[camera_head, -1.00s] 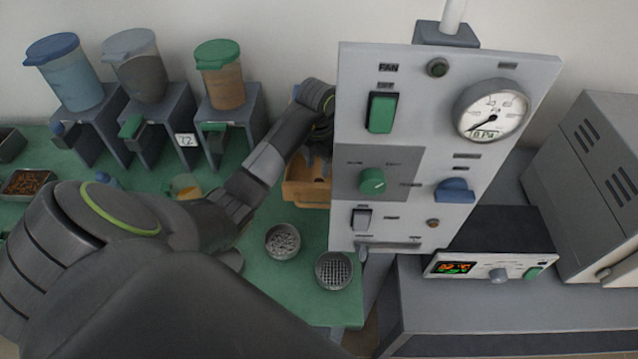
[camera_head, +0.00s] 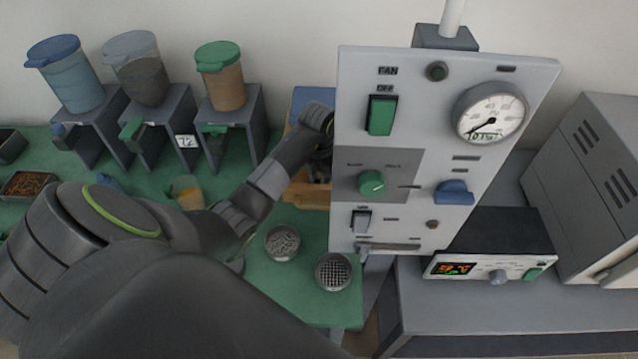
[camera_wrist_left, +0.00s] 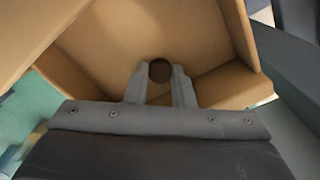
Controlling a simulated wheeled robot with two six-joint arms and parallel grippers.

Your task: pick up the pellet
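The pellet (camera_wrist_left: 160,70) is a small dark brown round piece, seen in the left wrist view between my left fingertips. My left gripper (camera_wrist_left: 160,78) is inside a tan wooden box, and its two grey fingers stand close together, one against each side of the pellet. In the head view my left gripper (camera_head: 322,160) reaches into the wooden box (camera_head: 305,195), partly behind the white control panel, and the pellet is hidden there. My right gripper is not in view.
The control panel (camera_head: 400,225) stands right beside my left arm. Two round metal dishes, one with pellets (camera_head: 282,242) and one with a grid (camera_head: 333,270), are on the green mat in front of the box. Lidded dispensers (camera_head: 225,85) stand behind on the left.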

